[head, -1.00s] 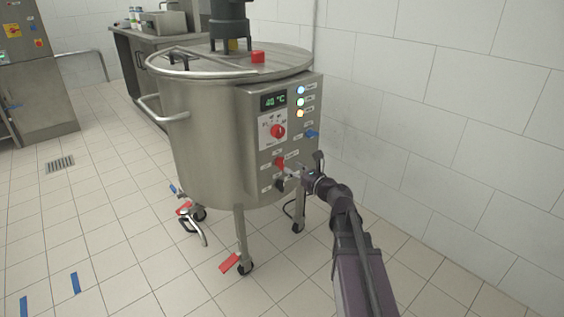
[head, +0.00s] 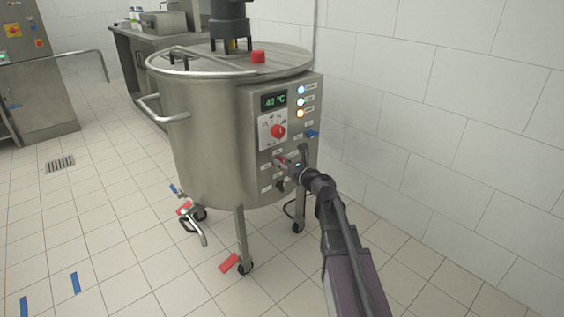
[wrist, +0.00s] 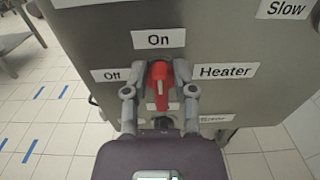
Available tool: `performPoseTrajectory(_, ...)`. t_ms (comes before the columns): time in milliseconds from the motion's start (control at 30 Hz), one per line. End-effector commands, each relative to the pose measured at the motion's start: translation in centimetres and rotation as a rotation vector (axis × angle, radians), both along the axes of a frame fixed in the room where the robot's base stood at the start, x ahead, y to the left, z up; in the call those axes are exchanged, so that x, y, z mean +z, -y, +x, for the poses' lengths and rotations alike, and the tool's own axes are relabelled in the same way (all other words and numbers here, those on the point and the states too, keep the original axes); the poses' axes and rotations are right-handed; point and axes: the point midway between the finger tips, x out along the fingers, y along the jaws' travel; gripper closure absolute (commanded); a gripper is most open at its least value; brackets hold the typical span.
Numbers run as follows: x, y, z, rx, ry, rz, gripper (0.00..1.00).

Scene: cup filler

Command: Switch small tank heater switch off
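The small tank (head: 212,140) is a steel vessel on wheeled legs with a control panel on its right face. The red heater switch (wrist: 158,78) shows in the wrist view between the labels "Off" on the left and "Heater" on the right, with "On" above it. Its red handle looks roughly upright, in line with "On". My gripper (wrist: 155,82) has one finger on each side of the switch, with a visible gap on the left; contact on the right is unclear. In the head view my gripper (head: 289,163) is at the lower panel and partly hides the switch.
Above on the panel are a display (head: 274,100) reading about 40 °C, a red rotary knob (head: 278,131), lit lamps (head: 300,101) and a blue switch (head: 312,134). A black switch (wrist: 162,122) lies just below the heater switch. A tiled wall (head: 420,130) stands at right.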

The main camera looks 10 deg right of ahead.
Motion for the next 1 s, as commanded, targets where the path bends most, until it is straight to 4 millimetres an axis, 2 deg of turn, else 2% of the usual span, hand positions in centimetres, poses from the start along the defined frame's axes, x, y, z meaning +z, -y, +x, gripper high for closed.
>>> performPoseTrajectory(33,0.00,0.01,-0.01,0.000,0.000,0.000,0.93)
performPoseTrajectory(67,0.00,0.01,-0.01,0.000,0.000,0.000,1.00)
performPoseTrajectory(567,0.00,-0.08,-0.01,0.001,0.017,-0.029,1.00)
performPoseTrajectory(1000,-0.07,-0.37,-0.17,0.001,0.148,-0.253,1.00)
